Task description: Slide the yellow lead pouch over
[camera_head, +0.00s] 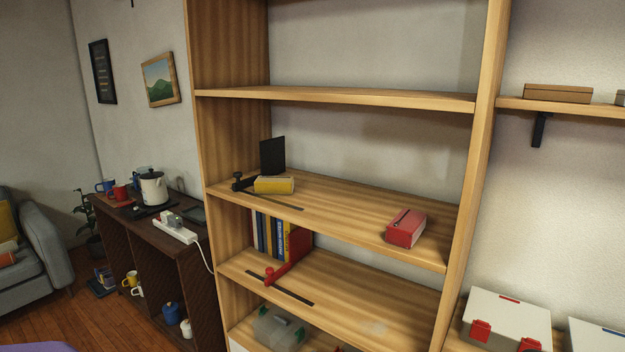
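A small yellow pouch (274,185) lies on the middle wooden shelf (340,205), towards its left end. A black slider-like piece (241,183) sits right beside its left end; I cannot tell whether they touch. An upright black panel (272,155) stands just behind the pouch. A thin dark strip (277,200) runs along the shelf in front of it. Neither of my grippers is in view.
A red box-like pouch (406,228) lies at the right of the same shelf, with bare wood between. Below, a red slider (284,271) stands by several books (271,236). The bookcase's right upright (474,180) bounds the shelf.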

